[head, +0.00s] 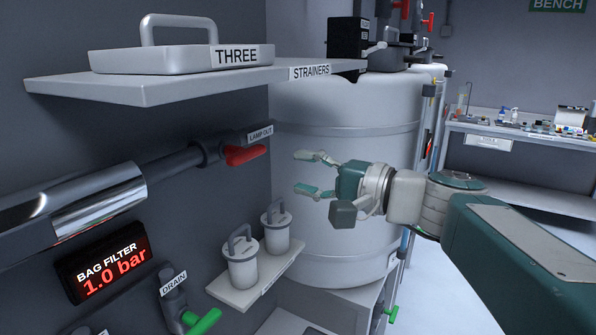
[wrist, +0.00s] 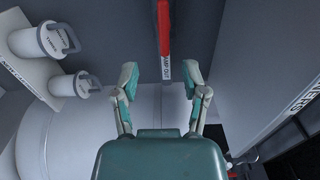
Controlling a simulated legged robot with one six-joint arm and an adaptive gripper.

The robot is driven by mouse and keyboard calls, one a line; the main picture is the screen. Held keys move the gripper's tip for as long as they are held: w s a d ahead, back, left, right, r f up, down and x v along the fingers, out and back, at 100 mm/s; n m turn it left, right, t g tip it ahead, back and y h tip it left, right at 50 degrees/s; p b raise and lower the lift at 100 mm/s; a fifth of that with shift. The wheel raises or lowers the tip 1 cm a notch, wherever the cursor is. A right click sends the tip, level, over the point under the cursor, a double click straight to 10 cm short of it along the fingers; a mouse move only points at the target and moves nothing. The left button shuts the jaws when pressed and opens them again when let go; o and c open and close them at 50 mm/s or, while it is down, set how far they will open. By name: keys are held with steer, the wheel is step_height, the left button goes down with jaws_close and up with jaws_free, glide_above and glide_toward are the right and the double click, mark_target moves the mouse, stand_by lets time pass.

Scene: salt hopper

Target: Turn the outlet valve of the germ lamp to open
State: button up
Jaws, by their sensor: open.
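The outlet valve's red handle (head: 246,155) sits at the right end of a dark pipe on the wall, just below a small LAMP OUT label (head: 260,135). The pipe leads left to a shiny cylinder (head: 98,202), which looks like the lamp. My gripper (head: 300,172) is open and empty, to the right of the handle and apart from it, fingers pointing left. In the wrist view the red handle (wrist: 164,28) runs up and down beyond my gripper's spread fingertips (wrist: 160,72), roughly centred between them. The label also shows there (wrist: 166,69).
A shelf (head: 150,88) marked STRAINERS juts out above the valve. Two lidded canisters (head: 243,270) stand on a small shelf below. A large white tank (head: 345,225) stands behind my gripper. A green DRAIN handle (head: 203,321) is at lower left.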

steer(key=s+d+f+n+g+h, duration=0.1)
steer(key=s+d+f+h, duration=0.3)
steer(key=f, duration=0.4)
steer(key=s+d+f+n+g+h, duration=0.1)
steer(key=s+d+f+n+h, duration=0.2)
steer(key=s+d+f+h, duration=0.2)
steer(key=s+d+f+n+g+h, duration=0.1)
steer(key=s+d+f+n+h, duration=0.1)
steer(key=s+d+f+h, duration=0.3)
step_height(320, 180, down, 7)
steer(key=s+h, duration=0.1)
steer(key=s, duration=0.2)
steer(key=shift+r+h, duration=0.2)
steer(key=shift+h, duration=0.1)
steer(key=shift+a, duration=0.15)
